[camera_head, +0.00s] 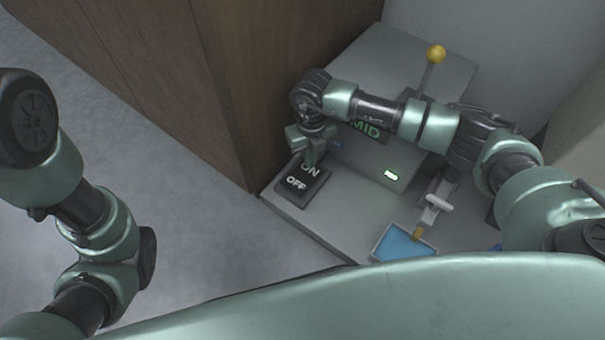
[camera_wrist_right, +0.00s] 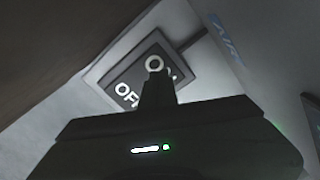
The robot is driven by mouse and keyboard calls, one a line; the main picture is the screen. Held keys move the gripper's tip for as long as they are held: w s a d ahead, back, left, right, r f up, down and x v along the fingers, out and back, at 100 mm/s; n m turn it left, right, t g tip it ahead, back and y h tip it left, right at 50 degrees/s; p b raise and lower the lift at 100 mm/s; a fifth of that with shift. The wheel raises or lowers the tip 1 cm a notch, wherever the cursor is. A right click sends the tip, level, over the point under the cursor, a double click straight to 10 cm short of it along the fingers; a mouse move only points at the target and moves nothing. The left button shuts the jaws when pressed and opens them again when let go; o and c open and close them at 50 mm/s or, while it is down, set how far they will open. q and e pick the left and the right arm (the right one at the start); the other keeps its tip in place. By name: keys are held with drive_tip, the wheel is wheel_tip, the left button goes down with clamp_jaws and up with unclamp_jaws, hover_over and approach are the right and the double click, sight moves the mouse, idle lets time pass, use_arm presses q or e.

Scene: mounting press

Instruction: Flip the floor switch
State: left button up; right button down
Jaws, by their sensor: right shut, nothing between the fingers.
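The floor switch (camera_head: 297,187) is a dark rocker plate marked ON and OFF, set on a grey base near its left corner. It also shows in the right wrist view (camera_wrist_right: 130,78), partly covered by my gripper. My right gripper (camera_head: 309,162) points down at the ON end of the switch, shut and empty. In the right wrist view the fingertips (camera_wrist_right: 155,68) overlap the O of ON. I cannot tell whether they touch the plate. My left arm shows at the left, but its gripper is out of view.
A grey machine with a yellow-knobbed lever (camera_head: 436,54) and a MID label stands behind my right arm. A brown wooden cabinet (camera_head: 228,90) rises close to the left of the switch. A blue tray (camera_head: 402,245) sits at the front. Grey floor is clear at left.

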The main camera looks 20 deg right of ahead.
sight(310, 170)
drive_tip(key=shift+r+p, duration=1.9)
drive_tip(key=shift+r, duration=0.65)
